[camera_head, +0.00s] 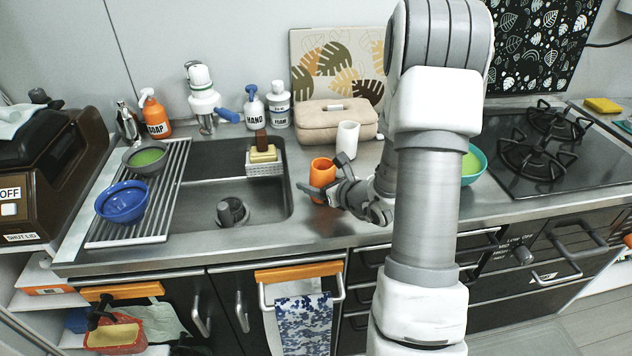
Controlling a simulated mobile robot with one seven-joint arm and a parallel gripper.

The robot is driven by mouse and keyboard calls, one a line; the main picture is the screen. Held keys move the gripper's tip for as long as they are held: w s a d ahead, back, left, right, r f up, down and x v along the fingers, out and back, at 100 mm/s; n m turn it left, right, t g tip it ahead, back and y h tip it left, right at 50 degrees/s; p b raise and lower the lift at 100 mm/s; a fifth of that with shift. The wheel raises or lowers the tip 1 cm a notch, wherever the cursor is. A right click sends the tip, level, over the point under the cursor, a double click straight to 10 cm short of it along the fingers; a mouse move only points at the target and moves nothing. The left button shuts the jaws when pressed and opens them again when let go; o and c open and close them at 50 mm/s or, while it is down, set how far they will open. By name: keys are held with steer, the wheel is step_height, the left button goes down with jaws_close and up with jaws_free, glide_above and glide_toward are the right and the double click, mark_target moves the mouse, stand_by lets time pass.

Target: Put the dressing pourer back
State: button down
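No item is plainly marked as the dressing pourer. A small dark and clear bottle with a spout (128,122) stands at the back left, beside the orange soap bottle; I cannot tell if it is the pourer. An orange cup-like container (322,172) stands upright on the counter right of the sink. My gripper (320,172) is at this container, reaching in from the right. My arm hides part of the counter.
A white cup (347,139) stands close behind, before a beige bag (336,118). The sink (270,205) lies left, with a sponge holder (264,168) and a rack (112,231) bearing bowls. A teal bowl (471,164) and stove (560,172) are right.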

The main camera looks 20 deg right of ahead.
jaws_free()
steer(key=shift+r+p, duration=0.1)
steer(key=shift+p, duration=0.45)
steer(key=p+v, duration=0.1)
steer(key=v, duration=0.5)
steer(key=p+v, duration=0.1)
steer(key=v, duration=0.6)
steer(key=shift+s+f, duration=0.15)
steer(key=shift+f, duration=0.1)
steer(key=shift+s+d+r+p, duration=0.1)
steer(key=shift+s+p, duration=0.05)
steer(key=shift+p, duration=0.9)
steer(key=p+v, duration=0.1)
steer(key=p, duration=0.3)
steer(key=shift+s+p, duration=0.35)
steer(key=shift+p, duration=0.05)
steer(key=shift+p+v, duration=0.65)
steer(key=shift+v, duration=0.5)
